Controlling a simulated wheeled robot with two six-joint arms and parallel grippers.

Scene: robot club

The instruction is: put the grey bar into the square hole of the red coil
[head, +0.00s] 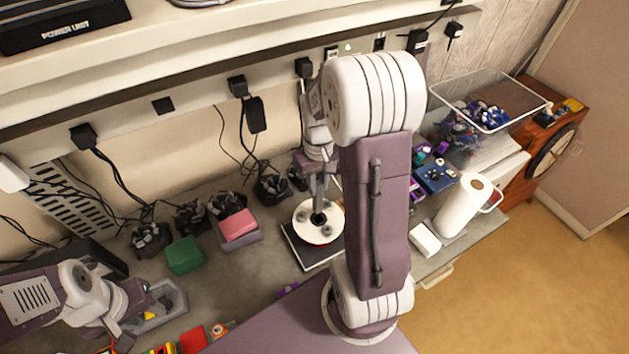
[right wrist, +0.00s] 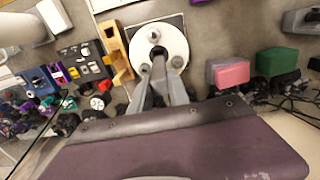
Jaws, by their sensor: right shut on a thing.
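The coil shows as a round white top flange (head: 312,238) with a thin reddish edge below it, on a dark square base; it is also in the right wrist view (right wrist: 176,42). My right gripper (head: 319,202) reaches down over its middle, with its fingers (right wrist: 160,66) close together.
A pink block (head: 238,225) and a green block (head: 184,254) stand left of the coil. A yellow wooden piece (right wrist: 115,50) lies close beside its base. A paper roll (head: 462,207) stands at the right. Black cables and adapters line the back wall.

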